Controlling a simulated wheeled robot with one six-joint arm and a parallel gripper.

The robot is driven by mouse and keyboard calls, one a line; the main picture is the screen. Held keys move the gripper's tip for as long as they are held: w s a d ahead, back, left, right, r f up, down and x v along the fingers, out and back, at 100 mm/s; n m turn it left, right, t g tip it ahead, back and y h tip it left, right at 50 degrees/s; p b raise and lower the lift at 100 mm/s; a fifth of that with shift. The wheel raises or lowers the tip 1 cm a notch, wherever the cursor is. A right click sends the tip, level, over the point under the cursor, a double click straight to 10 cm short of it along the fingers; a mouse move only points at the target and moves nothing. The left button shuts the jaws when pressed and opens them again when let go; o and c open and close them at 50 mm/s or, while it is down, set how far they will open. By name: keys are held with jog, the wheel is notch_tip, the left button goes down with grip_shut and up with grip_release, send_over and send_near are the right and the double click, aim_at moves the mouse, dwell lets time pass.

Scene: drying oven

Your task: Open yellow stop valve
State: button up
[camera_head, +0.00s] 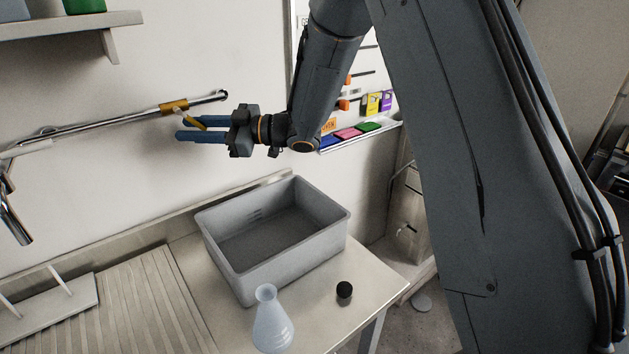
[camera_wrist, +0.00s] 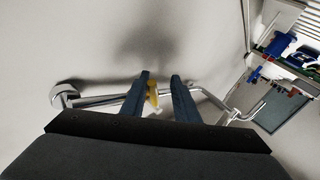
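The yellow stop valve has a brass-coloured body (camera_head: 174,106) on a chrome pipe along the wall and a yellow lever (camera_head: 188,119). My gripper (camera_head: 177,129) is at the valve, its two blue fingers pointing left and spread apart. In the wrist view the yellow lever (camera_wrist: 153,95) shows in the gap between the fingertips (camera_wrist: 159,76), nearer the left finger. The gripper is open around the lever. Whether a finger touches it I cannot tell.
The chrome pipe (camera_head: 100,126) runs along the wall to a faucet (camera_head: 14,224) at left. Below stand a grey bin (camera_head: 324,230), a flask (camera_head: 271,324) and a black cap (camera_head: 344,290) on the counter. A whiteboard ledge (camera_head: 360,136) with markers is behind my arm. A shelf (camera_head: 75,28) is upper left.

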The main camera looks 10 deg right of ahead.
jog(key=shift+s+d+f, duration=0.1)
jog(key=shift+d, duration=0.2)
jog(key=w+d+f+m+t+h, duration=0.25)
jog(key=d+m+h, duration=0.2)
jog(key=d, duration=0.45)
jog(key=w+d+f+m+t+h, duration=0.15)
jog(key=d+m+t+h, duration=0.3)
jog(key=d, duration=0.45)
jog(key=s+d+f+m+g+h, duration=0.4)
jog(key=s+d+f+h, duration=0.3)
jog(key=s+d, duration=0.4)
jog(key=shift+d+f+m+h, duration=0.3)
jog(key=shift+f+m, duration=0.1)
jog(key=shift+m, duration=0.3)
jog(key=shift+s, duration=0.1)
